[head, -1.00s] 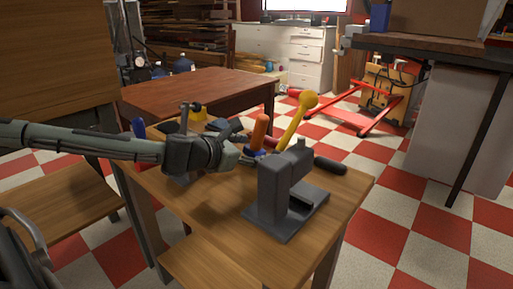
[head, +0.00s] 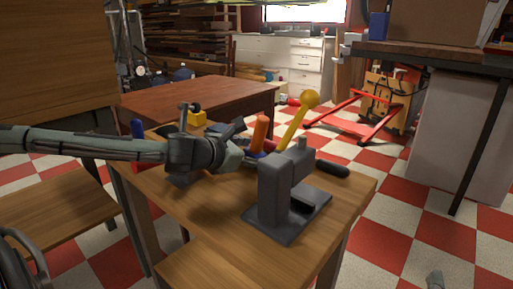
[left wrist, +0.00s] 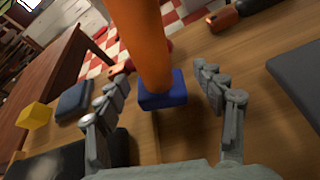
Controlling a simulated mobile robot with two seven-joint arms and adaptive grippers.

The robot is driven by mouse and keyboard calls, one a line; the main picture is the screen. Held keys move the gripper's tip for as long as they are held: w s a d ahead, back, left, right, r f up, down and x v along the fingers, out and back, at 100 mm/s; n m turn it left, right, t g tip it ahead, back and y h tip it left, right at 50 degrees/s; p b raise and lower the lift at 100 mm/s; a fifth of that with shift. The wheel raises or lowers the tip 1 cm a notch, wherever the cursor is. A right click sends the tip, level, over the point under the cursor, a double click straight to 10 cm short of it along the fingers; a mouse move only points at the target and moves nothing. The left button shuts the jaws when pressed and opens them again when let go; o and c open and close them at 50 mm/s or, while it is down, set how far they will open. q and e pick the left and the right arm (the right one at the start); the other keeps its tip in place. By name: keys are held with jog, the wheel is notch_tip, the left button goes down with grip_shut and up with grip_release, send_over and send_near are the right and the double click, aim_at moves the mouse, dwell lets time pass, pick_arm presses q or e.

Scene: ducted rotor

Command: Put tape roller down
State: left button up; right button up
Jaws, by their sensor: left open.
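An orange handle (head: 260,128) with a blue block at its lower end stands upright on the wooden table; I take it for the tape roller. In the left wrist view the orange handle (left wrist: 146,45) rises from its blue block (left wrist: 162,90), which shows between my finger tips. My left gripper (head: 240,158) is open beside it, fingers spread to either side (left wrist: 165,97). I cannot tell whether a finger touches it. A small grey piece (head: 435,281) at the lower right edge of the head view looks like my right gripper's tip; its jaws are not shown.
A grey tape-dispenser-like stand (head: 285,200) is at the table's front right. A yellow-handled tool (head: 297,120) leans behind, with a black handle (head: 332,168) to the right. A yellow block (left wrist: 36,115) and dark items lie left of the gripper. The table's front (head: 215,220) is bare.

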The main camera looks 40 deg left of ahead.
pick_arm(q)
jog(key=c, duration=1.5)
jog(key=shift+o, duration=0.2)
